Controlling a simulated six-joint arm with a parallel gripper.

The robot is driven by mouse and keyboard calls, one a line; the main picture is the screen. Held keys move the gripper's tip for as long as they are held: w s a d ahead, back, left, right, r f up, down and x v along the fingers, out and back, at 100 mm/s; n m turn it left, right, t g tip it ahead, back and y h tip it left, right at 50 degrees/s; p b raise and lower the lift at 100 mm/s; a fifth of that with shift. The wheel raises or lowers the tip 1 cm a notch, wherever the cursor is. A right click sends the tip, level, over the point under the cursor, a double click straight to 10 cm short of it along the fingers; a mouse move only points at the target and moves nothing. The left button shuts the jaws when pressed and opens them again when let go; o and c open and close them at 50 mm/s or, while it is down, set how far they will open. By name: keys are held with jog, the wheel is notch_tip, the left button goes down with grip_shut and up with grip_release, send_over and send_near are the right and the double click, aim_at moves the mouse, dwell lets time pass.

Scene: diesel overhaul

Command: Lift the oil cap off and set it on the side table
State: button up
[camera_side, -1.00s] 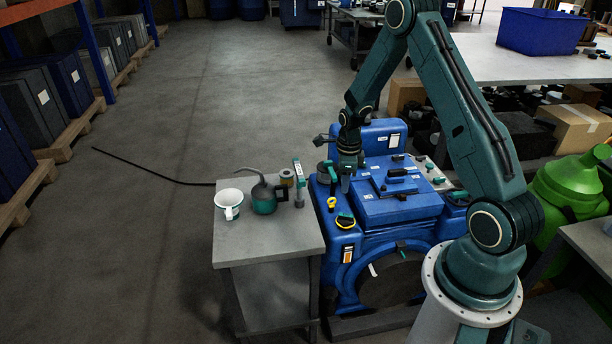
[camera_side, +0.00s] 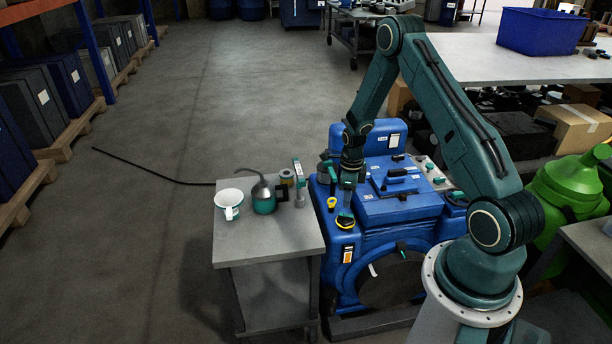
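The oil cap appears to be the dark round cap with a yellow ring (camera_side: 345,222), on the near left top corner of the blue engine (camera_side: 400,210). My gripper (camera_side: 346,211) points down directly over this cap and hides part of its top. The fingertips are at or just above it; contact and finger opening are too small to tell. The grey side table (camera_side: 270,248) stands left of the engine, with a bare front half.
A blue block (camera_side: 368,136) rises behind.

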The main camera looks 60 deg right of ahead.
aim_at(346, 215)
jog(key=shift+f, duration=3.55)
jog(key=shift+c, duration=0.5)
grip_shut()
